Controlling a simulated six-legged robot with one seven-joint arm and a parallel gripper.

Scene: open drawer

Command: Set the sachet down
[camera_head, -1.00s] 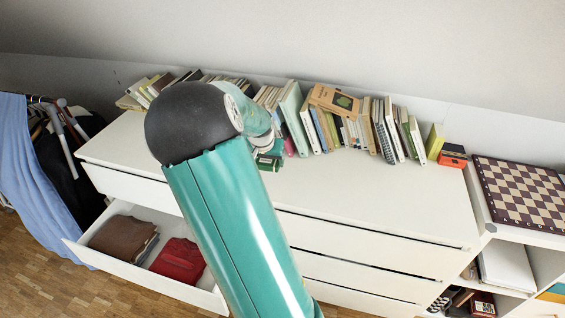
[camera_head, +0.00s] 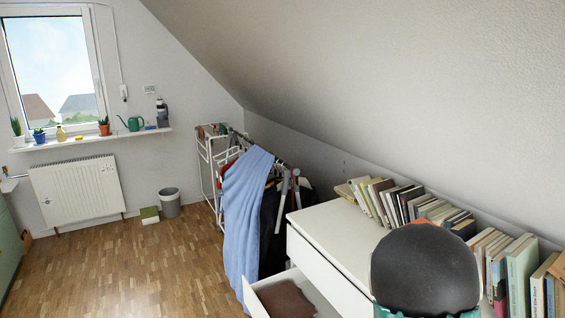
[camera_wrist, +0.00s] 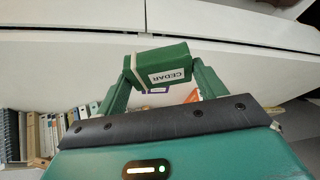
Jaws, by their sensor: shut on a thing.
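The sachet (camera_wrist: 170,66) is a small dark green block with a pale band and a white label reading CEDAR. It shows in the wrist view, between the green fingers of my gripper (camera_wrist: 160,72), which is shut on it. White dresser surfaces with dark gaps lie beyond it; I cannot tell how far it is from them. In the head view my gripper and the sachet are hidden or out of frame. The white dresser (camera_head: 325,238) stands at the lower right there, with an open drawer (camera_head: 262,283) holding a brown folded garment (camera_head: 284,300).
A row of books (camera_head: 425,210) stands along the back of the dresser. A clothes rack with a blue cloth (camera_head: 245,220) is close to the left of the drawer. A bin (camera_head: 170,203) and a radiator (camera_head: 77,190) stand farther left.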

